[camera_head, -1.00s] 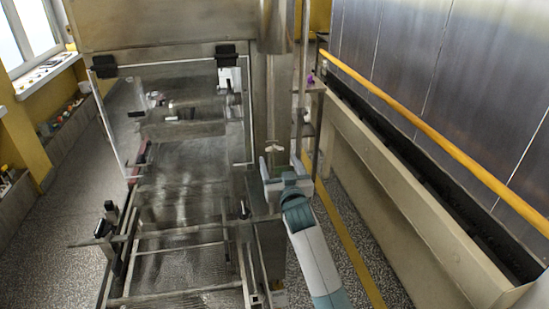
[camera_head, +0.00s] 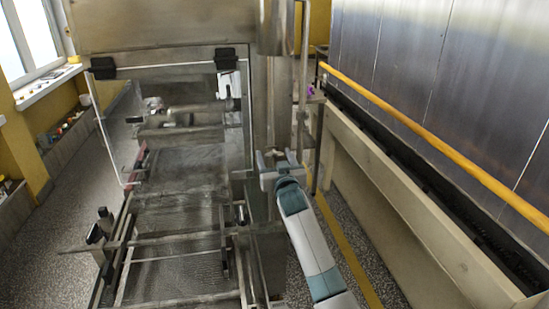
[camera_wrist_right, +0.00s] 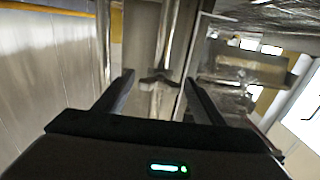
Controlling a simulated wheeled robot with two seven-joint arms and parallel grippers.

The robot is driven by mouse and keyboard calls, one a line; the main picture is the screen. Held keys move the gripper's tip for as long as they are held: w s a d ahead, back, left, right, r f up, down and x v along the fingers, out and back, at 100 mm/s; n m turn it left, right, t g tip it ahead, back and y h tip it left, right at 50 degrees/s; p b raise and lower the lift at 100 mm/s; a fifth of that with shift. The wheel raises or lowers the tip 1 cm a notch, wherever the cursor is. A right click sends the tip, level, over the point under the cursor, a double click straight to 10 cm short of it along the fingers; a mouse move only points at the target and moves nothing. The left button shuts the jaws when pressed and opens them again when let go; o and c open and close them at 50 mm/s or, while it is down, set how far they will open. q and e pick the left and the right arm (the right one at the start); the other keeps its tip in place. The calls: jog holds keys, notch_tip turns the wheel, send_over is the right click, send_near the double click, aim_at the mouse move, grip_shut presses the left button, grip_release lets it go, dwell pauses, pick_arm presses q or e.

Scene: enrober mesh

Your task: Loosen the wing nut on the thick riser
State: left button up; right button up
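The thick riser (camera_wrist_right: 168,35) is an upright metal pipe ahead of my right gripper in the wrist view. A dark, wing-shaped piece that looks like the wing nut (camera_wrist_right: 158,78) sits across it, between my fingers in that picture. My right gripper (camera_wrist_right: 160,82) is open, one finger on each side of the nut, with visible gaps; I cannot tell how far ahead the nut is. In the head view my right gripper (camera_head: 276,156) is beside the machine's right side, and the nut is too small there to make out surely. My left gripper is not in view.
The machine's mesh belt (camera_head: 180,188) and metal frame bars lie to the left, below a clear panel. A yellow rail (camera_head: 430,135) runs along a metal wall on the right. Speckled floor lies between the machine and the wall's long trough.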

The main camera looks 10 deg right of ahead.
jog(key=c, duration=0.8)
jog(key=shift+o, duration=0.3)
jog(key=shift+n, duration=0.5)
jog(key=n, duration=0.2)
jog(key=shift+n+p, duration=0.35)
jog(key=shift+n, duration=0.05)
jog(key=n, duration=0.3)
jog(key=shift+n+p, duration=0.3)
jog(key=n+p, duration=0.1)
jog(key=n, duration=0.4)
jog(key=n+p, duration=0.1)
jog(key=n, duration=0.4)
jog(key=shift+n+p, duration=0.3)
jog(key=shift+p, duration=0.05)
